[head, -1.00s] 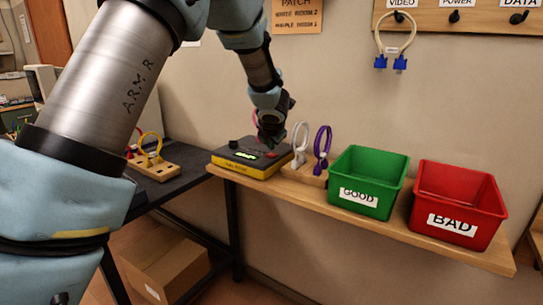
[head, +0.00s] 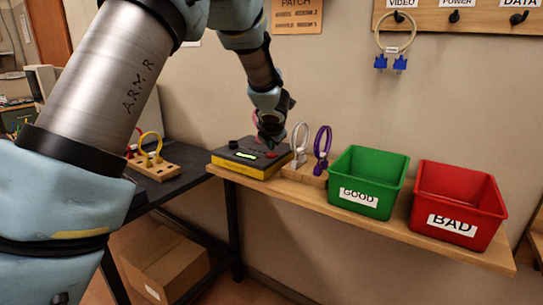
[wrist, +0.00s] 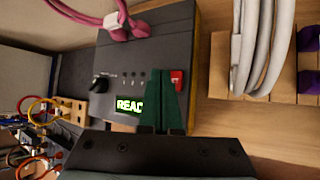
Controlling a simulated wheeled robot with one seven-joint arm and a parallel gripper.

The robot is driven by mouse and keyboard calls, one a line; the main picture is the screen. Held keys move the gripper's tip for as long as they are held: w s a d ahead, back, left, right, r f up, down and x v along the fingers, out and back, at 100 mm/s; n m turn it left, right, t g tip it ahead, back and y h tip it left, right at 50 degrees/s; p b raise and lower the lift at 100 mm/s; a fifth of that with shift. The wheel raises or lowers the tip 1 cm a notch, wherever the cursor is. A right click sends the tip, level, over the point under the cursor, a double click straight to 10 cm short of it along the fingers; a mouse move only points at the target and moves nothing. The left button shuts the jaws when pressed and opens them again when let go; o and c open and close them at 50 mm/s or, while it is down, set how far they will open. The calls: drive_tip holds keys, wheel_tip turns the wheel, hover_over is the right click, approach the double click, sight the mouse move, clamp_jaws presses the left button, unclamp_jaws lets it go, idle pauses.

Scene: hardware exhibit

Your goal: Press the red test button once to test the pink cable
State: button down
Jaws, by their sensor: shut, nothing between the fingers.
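The tester is a dark box with yellow sides (head: 250,160) on the wooden shelf. Its lit green display (head: 246,155) shows text starting "READ" in the wrist view (wrist: 129,105); the rest is hidden by my fingers. The red test button (wrist: 177,79) is on its top face, partly covered by my fingertips. The pink cable (wrist: 88,17) is at the tester's far end in the wrist view, with its ends at the box. My gripper (head: 270,146) is shut and empty, directly over the button area; its dark green fingers (wrist: 170,72) overlap the button's left edge. I cannot tell whether they touch it.
A wooden stand with a white cable (head: 299,142) and a purple cable (head: 322,143) is close to the gripper's right. Green GOOD (head: 368,182) and red BAD (head: 458,203) bins stand farther right. A yellow cable (head: 150,146) is on a rack at left.

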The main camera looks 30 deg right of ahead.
sight(271, 156)
drive_tip(key=shift+f, duration=0.15)
drive_tip(key=shift+f+b, duration=0.25)
drive_tip(key=shift+b, duration=0.1)
drive_tip(key=shift+f+b, duration=0.4)
drive_tip(key=shift+f, duration=0.05)
idle(0.7)
idle(0.4)
drive_tip(key=shift+r+p, duration=0.85)
drive_tip(key=shift+r, duration=0.15)
wheel_tip(271, 156, up, 5)
drive_tip(key=p, duration=0.5)
